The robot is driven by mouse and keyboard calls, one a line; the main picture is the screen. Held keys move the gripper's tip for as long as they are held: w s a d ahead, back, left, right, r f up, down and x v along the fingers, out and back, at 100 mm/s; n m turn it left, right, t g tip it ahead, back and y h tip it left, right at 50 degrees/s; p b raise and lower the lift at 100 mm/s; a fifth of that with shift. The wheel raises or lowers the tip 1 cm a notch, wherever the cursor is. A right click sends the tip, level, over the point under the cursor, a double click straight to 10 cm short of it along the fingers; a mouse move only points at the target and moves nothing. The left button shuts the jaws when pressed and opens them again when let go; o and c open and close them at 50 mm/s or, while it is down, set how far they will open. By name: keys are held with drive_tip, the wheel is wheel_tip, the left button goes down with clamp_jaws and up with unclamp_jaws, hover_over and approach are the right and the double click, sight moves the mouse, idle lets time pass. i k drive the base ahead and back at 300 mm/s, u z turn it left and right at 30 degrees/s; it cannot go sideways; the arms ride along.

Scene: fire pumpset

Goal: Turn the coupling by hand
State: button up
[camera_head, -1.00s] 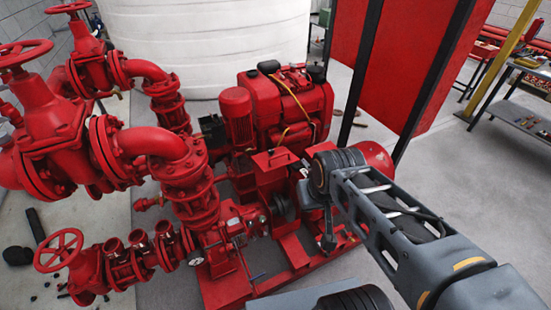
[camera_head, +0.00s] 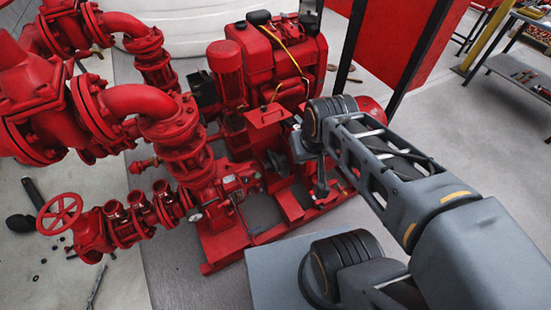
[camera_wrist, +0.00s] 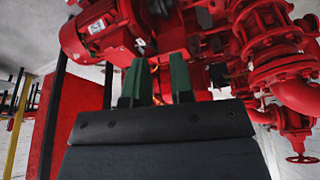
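The red pumpset (camera_head: 265,110) stands ahead in the head view. A dark grey round part that looks like the coupling (camera_head: 277,164) sits low between the pump on the left and the red motor end on the right, partly hidden by red guard plates. My arm reaches over from the right, and its wrist hangs just right of that part. In the wrist view my gripper (camera_wrist: 159,84) has two green fingers standing apart with nothing between them. Red machinery lies beyond the fingertips. I cannot tell the coupling clearly in the wrist view, nor its exact distance.
Red pipes and valves (camera_head: 150,100) crowd the left side, with a handwheel (camera_head: 60,213) low left. A red panel (camera_head: 415,45) on black posts stands behind my arm. A workbench (camera_head: 515,70) is at the far right. Floor is open on the right.

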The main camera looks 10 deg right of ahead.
sight(274, 162)
drive_tip(key=k, duration=1.05)
drive_tip(key=z, duration=1.05)
drive_tip(key=i, duration=1)
drive_tip(key=u, duration=0.8)
drive_tip(key=i, duration=0.65)
drive_tip(key=u, duration=0.75)
